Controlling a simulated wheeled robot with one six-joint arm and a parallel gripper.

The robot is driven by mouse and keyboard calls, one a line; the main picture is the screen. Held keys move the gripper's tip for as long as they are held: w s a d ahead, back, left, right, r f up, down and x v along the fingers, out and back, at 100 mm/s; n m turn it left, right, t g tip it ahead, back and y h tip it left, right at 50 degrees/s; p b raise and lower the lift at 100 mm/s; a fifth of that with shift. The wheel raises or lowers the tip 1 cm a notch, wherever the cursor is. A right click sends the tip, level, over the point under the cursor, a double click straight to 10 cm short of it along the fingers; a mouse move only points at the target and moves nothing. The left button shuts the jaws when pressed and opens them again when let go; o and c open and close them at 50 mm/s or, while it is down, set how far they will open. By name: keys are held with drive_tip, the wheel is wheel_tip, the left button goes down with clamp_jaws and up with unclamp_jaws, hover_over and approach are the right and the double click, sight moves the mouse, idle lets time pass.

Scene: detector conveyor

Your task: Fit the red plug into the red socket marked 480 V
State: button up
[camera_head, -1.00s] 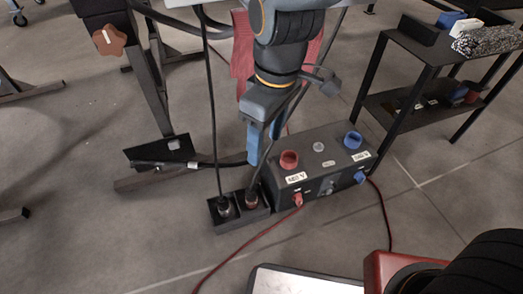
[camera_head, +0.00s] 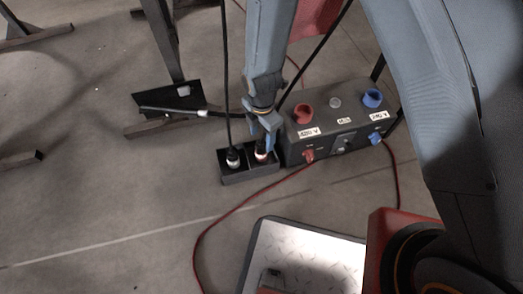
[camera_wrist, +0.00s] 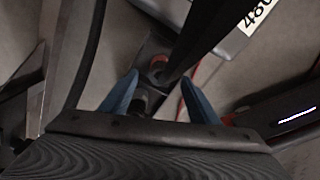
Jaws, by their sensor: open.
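The red plug (camera_head: 261,154) stands in the right compartment of a small black holder (camera_head: 235,179), its cable rising from it. My gripper (camera_head: 264,136) is open, pointing down just above the plug and close to the cable. In the wrist view, the blue fingers of my gripper (camera_wrist: 160,95) are apart, with the plug's red ring (camera_wrist: 158,61) beyond them and partly hidden by a black shape. The red socket (camera_head: 304,114) is on top of the dark box to the right, above the label "480 V" (camera_head: 309,132). Contact between fingers and plug cannot be told.
Another black plug (camera_head: 232,158) stands in the left compartment. A blue socket (camera_head: 372,98) is on the box's right end. Red cables run from the box's front across the floor. A metal plate (camera_head: 300,250) lies in front.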

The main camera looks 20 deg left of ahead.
sight(261, 148)
drive_tip(key=shift+s+f+b, duration=0.15)
drive_tip(key=shift+f+b, duration=2.2)
drive_tip(key=shift+f, duration=1.4)
drive_tip(key=shift+r, duration=0.1)
drive_tip(key=c, duration=1.2)
